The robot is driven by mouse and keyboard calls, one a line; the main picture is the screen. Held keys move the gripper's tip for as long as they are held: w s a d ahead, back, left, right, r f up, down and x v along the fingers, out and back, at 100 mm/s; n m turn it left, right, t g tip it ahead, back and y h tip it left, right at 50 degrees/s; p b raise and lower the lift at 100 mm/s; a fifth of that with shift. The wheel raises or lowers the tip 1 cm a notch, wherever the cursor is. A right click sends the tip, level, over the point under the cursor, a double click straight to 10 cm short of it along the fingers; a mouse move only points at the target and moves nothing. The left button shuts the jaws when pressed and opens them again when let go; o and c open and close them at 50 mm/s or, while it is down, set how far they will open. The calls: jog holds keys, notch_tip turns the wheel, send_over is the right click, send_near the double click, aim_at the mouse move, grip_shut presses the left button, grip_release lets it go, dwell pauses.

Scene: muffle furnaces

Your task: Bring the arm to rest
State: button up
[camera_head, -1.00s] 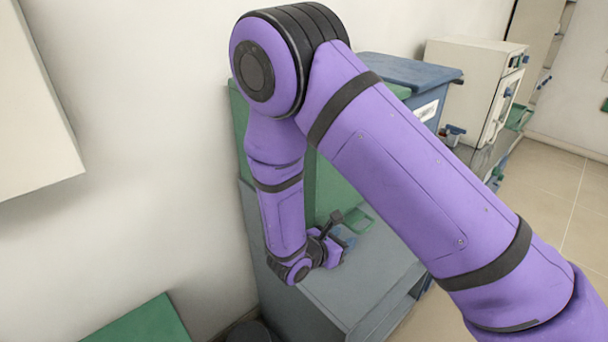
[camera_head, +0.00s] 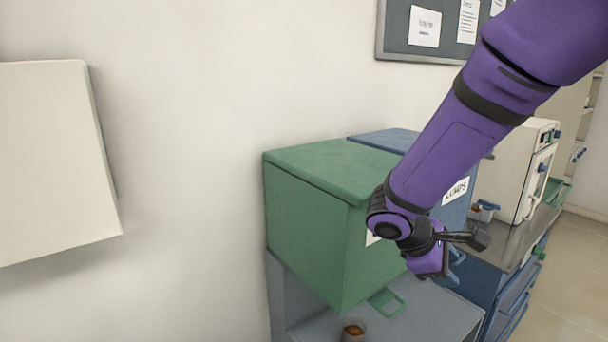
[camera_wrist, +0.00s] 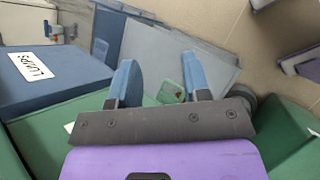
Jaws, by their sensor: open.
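My purple arm (camera_head: 455,150) comes down from the upper right of the head view, in front of the furnace bench. My gripper (camera_head: 455,268) hangs at its lower end, in front of the green box's right side and above the grey shelf. In the wrist view my gripper (camera_wrist: 160,78) has its two blue fingers well apart, with nothing held between them. The grey shelf and a small green piece show beyond the fingers. Part of the arm runs out of the picture at the upper right.
A green lidded box (camera_head: 310,220) stands on a grey shelf (camera_head: 425,318), with a blue box (camera_head: 385,140) behind it. A small cup with brown contents (camera_head: 353,331) stands at the shelf front. A white furnace (camera_head: 515,175) stands to the right. Floor (camera_head: 570,280) is clear at right.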

jog(key=s+d+r+m+t+y, duration=0.1)
jog(key=s+r+m+t+y, duration=0.1)
jog(key=s+r+m+y, duration=0.2)
jog(key=s+d+r+m+t+y, duration=0.2)
jog(key=s+r+m+y, duration=0.3)
jog(key=s+r, duration=0.7)
jog(key=s+m, duration=0.1)
jog(key=m, duration=0.1)
jog(key=shift+s+d+r+m+t, duration=0.25)
jog(key=shift+s+r+m+t, duration=0.05)
jog(key=shift+s+r+m, duration=0.1)
